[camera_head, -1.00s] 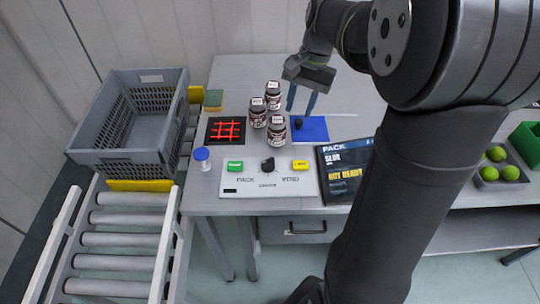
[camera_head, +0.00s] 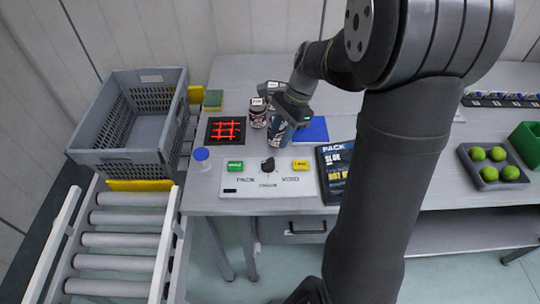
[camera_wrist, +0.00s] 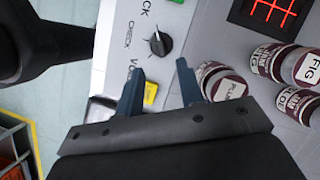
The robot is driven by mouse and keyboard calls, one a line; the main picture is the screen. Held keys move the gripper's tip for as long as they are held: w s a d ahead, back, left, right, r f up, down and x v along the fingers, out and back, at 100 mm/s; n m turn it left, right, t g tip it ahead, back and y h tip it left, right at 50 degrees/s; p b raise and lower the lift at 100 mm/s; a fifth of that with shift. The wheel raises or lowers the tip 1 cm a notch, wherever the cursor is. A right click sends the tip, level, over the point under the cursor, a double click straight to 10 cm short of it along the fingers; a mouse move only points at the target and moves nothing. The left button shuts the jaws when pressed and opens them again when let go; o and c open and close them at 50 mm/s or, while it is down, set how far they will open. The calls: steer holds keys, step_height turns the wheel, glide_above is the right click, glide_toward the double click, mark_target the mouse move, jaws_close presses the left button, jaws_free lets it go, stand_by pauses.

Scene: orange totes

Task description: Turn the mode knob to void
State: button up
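The dark mode knob (camera_head: 268,164) sits on a white panel (camera_head: 245,190) between a green button and a yellow button. In the wrist view the knob (camera_wrist: 160,42) has a pale pointer line, and PACK, CHECK and VOID are printed beside it. I cannot tell for sure which word the pointer marks. My gripper (camera_head: 280,134) is above the table, behind and slightly right of the knob, and apart from it. In the wrist view my gripper (camera_wrist: 160,72) has its two blue fingers spread with nothing held between them.
Labelled jars (camera_head: 258,113) stand close to my gripper, partly hidden by it. A yellow button (camera_head: 300,165), a green button (camera_head: 235,166) and a blue-capped container (camera_head: 202,158) are near the knob.

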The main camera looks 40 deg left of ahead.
mark_target(268, 160)
steer(key=x, duration=0.8)
steer(key=shift+s+f, duration=0.1)
steer(key=shift+f, duration=0.1)
jaws_close()
